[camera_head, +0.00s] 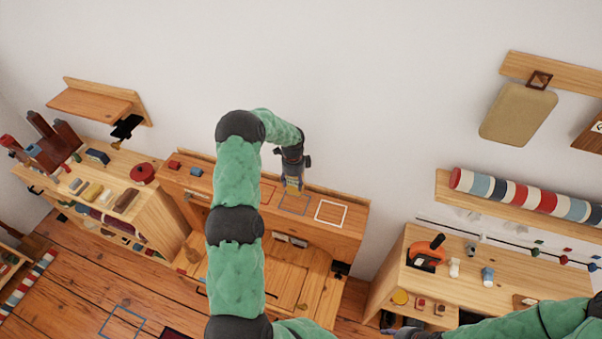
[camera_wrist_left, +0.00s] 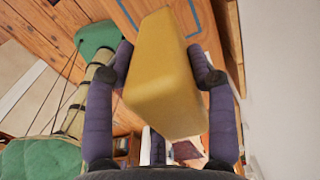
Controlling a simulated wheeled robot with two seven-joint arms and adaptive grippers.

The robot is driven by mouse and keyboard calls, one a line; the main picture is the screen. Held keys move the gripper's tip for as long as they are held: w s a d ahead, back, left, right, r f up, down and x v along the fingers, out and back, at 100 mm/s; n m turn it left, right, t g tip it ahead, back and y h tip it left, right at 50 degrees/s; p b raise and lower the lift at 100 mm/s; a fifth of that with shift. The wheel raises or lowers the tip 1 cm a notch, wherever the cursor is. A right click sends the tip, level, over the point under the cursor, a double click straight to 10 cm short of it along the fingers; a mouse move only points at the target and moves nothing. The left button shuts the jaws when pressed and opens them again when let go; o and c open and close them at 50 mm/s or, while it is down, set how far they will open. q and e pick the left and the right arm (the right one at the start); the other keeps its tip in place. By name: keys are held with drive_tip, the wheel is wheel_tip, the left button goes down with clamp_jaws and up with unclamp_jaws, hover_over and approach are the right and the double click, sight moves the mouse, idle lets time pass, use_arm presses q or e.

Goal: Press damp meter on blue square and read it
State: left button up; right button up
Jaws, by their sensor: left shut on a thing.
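My left gripper (camera_head: 293,172) is shut on a yellow block-shaped thing (camera_wrist_left: 165,75), which I take to be the damp meter. In the head view the meter (camera_head: 294,185) hangs over the wooden cabinet top, by the far edge of the blue square outline (camera_head: 283,208). In the wrist view part of a blue outline (camera_wrist_left: 193,18) shows on the wood beyond the meter. I cannot tell whether the meter touches the surface. No display or reading shows. My right gripper (camera_head: 405,331) is at the bottom edge, mostly cut off.
A red outline and a white square outline (camera_head: 331,213) flank the blue one on the cabinet top. Small red and blue blocks (camera_head: 195,172) sit at its left end. A workbench (camera_head: 455,290) stands right, shelves (camera_head: 140,210) left. A wall is close behind.

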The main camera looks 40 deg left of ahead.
sight(294, 194)
use_arm(q)
drive_tip(key=shift+s+f+b, duration=0.3)
drive_tip(key=shift+s+f, duration=0.15)
drive_tip(key=shift+f, duration=0.25)
drive_tip(key=f, duration=0.2)
drive_tip(key=f+b, duration=0.1)
drive_tip(key=shift+w+f, duration=0.15)
drive_tip(key=shift+w, duration=0.1)
drive_tip(key=shift+s+f, duration=0.1)
drive_tip(key=shift+f, duration=0.3)
use_arm(e)
drive_tip(key=shift+s+f, duration=0.3)
drive_tip(key=shift+f, duration=0.5)
use_arm(q)
drive_tip(key=shift+f, duration=0.1)
drive_tip(key=shift+f+b, duration=0.45)
drive_tip(key=shift+b, duration=0.05)
use_arm(e)
drive_tip(key=shift+f, duration=0.45)
use_arm(q)
drive_tip(key=shift+f+b, duration=0.1)
drive_tip(key=shift+b, duration=0.3)
use_arm(e)
drive_tip(key=shift+f, duration=0.4)
idle(0.4)
